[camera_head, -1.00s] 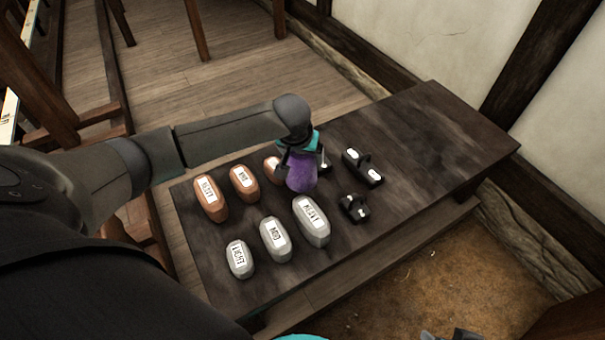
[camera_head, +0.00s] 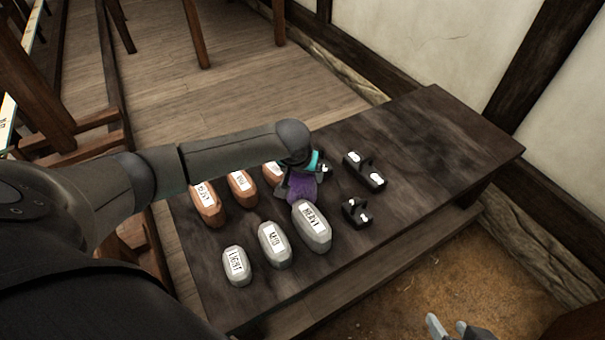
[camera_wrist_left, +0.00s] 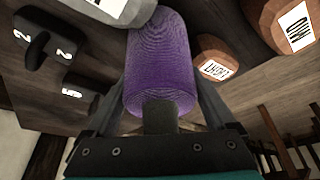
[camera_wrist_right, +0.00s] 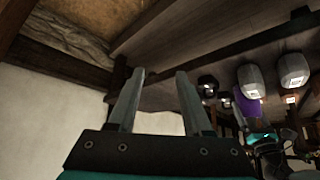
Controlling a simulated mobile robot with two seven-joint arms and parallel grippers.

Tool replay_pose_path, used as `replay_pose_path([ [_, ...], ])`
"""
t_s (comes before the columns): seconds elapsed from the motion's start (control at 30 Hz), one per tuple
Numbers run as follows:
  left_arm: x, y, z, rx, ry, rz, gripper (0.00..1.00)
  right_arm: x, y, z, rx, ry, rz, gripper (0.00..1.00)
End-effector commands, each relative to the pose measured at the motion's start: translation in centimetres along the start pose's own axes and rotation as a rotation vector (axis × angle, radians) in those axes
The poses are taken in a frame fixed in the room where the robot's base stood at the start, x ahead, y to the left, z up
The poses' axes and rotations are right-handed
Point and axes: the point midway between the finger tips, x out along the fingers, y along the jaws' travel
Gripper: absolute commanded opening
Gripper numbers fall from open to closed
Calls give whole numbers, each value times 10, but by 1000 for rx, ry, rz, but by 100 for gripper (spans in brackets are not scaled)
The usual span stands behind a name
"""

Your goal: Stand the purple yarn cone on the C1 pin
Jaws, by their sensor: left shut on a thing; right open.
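The purple yarn cone (camera_head: 301,187) is over the dark bench, among the weights, partly covered by my left gripper (camera_head: 298,178). In the left wrist view the ribbed purple cone (camera_wrist_left: 160,62) lies between the two fingers, and the left gripper (camera_wrist_left: 160,95) is shut on it. The head view does not clearly show whether its base touches the bench. My right gripper (camera_head: 449,328) is at the bottom right edge of the head view. In the right wrist view its fingers (camera_wrist_right: 160,75) are apart and empty. I cannot make out a C1 pin in any view.
Copper weights (camera_head: 207,204) and grey weights (camera_head: 311,228) with labels stand in rows beside the cone. The bench's right end (camera_head: 440,135) is clear. Wooden posts (camera_head: 40,75) stand at the left.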

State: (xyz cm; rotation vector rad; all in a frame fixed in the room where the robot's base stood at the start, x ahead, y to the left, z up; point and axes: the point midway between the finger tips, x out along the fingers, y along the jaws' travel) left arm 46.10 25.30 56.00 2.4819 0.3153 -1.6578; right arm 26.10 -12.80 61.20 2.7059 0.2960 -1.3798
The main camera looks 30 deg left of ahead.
Motion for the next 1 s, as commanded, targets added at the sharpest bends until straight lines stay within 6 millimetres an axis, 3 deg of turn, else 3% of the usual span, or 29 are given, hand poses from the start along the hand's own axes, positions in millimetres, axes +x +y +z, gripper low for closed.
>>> replay_pose_path([
  [0.27,2,0,1,0,1,1,22,-1,0,0,0,-6,2,50],
  [0.3,2,0,1,0,0,0,92,-1,1,1,0,-7,2,50],
  [0.37,2,0,1,0,0,0,99,-1,1,1,0,-7,2,50],
  [0.73,-2,0,0,0,0,0,100,-1,1,0,0,-9,3,50],
  [1.0,-28,0,-1,0,0,0,100,-12,16,19,13,-176,44,50],
])
